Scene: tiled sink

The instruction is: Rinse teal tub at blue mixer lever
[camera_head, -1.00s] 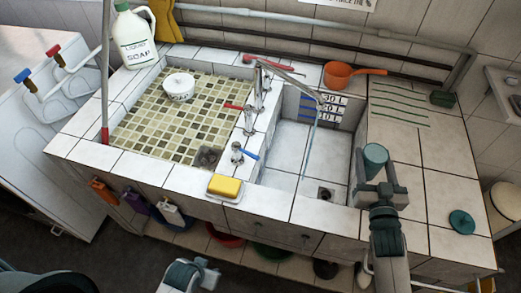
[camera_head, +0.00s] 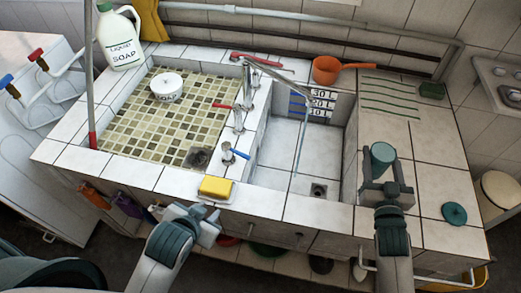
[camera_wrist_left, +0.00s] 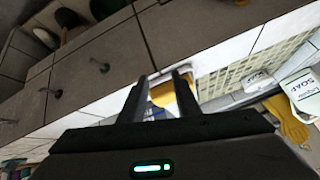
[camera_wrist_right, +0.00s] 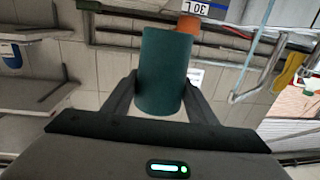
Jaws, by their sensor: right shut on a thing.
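The teal tub (camera_head: 383,154) is held upright in my right gripper (camera_head: 386,182), at the right end of the white basin. In the right wrist view the tub (camera_wrist_right: 164,75) sits between both fingers. The blue mixer lever (camera_head: 237,152) is on the tap at the near end of the ledge between the basins. A thin bluish stream (camera_head: 301,143) falls from the long spout (camera_head: 285,80) into the white basin, left of the tub and apart from it. My left gripper (camera_head: 197,219) is open and empty, in front of the counter below the yellow sponge (camera_head: 216,187).
A white pot (camera_head: 166,88) stands in the mosaic basin (camera_head: 140,130). A soap jug (camera_head: 121,38) is back left. An orange pan (camera_head: 327,69) and teal disc (camera_head: 454,213) lie on the counter. The white basin has free room.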

